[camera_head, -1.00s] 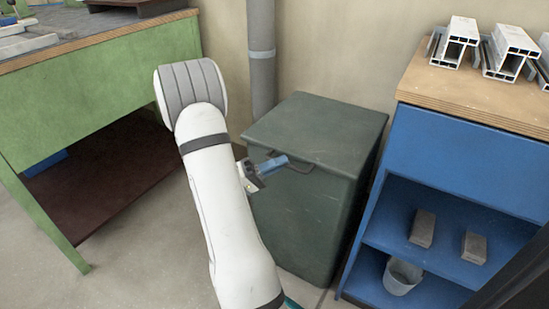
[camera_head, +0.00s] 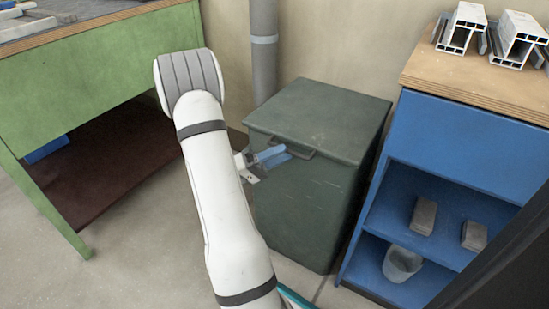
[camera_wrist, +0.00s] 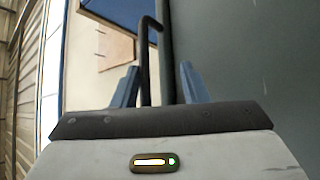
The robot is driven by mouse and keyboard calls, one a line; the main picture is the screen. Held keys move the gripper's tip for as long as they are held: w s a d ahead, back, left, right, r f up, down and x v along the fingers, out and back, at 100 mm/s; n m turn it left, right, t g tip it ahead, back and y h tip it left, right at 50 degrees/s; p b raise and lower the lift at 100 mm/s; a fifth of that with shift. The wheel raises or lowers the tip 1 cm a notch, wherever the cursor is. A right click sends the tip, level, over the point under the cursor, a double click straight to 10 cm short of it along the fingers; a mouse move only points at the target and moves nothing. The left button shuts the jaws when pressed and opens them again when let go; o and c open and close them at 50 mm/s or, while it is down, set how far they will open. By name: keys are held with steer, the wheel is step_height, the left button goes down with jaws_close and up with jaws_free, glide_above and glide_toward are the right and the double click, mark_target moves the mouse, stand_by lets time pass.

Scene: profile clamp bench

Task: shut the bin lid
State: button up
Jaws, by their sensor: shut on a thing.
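The dark green bin (camera_head: 305,215) stands on the floor against the wall. Its lid (camera_head: 325,115) lies flat across the top, with no gap that I can see along the front edge. A dark bar handle (camera_head: 300,153) sits at the lid's front edge. My gripper (camera_head: 280,156) is at this handle, with its blue fingers closed on it. In the wrist view the handle (camera_wrist: 151,60) rises between the two fingers (camera_wrist: 158,88), next to the grey-green bin face (camera_wrist: 250,60). My forearm hides part of the bin's left side.
A green bench (camera_head: 85,85) stands at the left. A blue shelf unit (camera_head: 460,145) with a wooden top stands close to the bin's right side, carrying metal profiles (camera_head: 462,28), grey blocks (camera_head: 423,216) and a bucket (camera_head: 401,264). A grey pipe (camera_head: 264,70) runs up behind the bin.

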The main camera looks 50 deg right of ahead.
steer(key=shift+f+p, duration=0.15)
steer(key=shift+p, duration=0.15)
steer(key=shift+w+a+p, duration=0.15)
steer(key=shift+p, duration=0.3)
steer(key=p+v, duration=0.5)
steer(key=v, duration=0.1)
steer(key=shift+w, duration=0.2)
steer(key=shift+c, duration=0.2)
steer(key=shift+w+a+f+p, duration=0.3)
steer(key=shift+a+p, duration=0.15)
steer(key=a+r+n+t+y+p, duration=0.4)
steer(key=a+r+p, duration=0.5)
steer(key=r, duration=0.6)
steer(key=s+a+r+n+t+y+p, duration=0.1)
steer(key=a+r+n+t+y+p, duration=0.4)
steer(key=r+p, duration=0.8)
steer(key=s+a+r+n+t+y+p, duration=0.1)
steer(key=a+r+n+t+y+p, duration=0.3)
steer(key=a+r, duration=1.1)
step_height(320, 180, up, 4)
steer(key=t+y+p, duration=0.3)
steer(key=t+p, duration=0.2)
steer(key=p, duration=0.2)
steer(key=shift+a, duration=0.15)
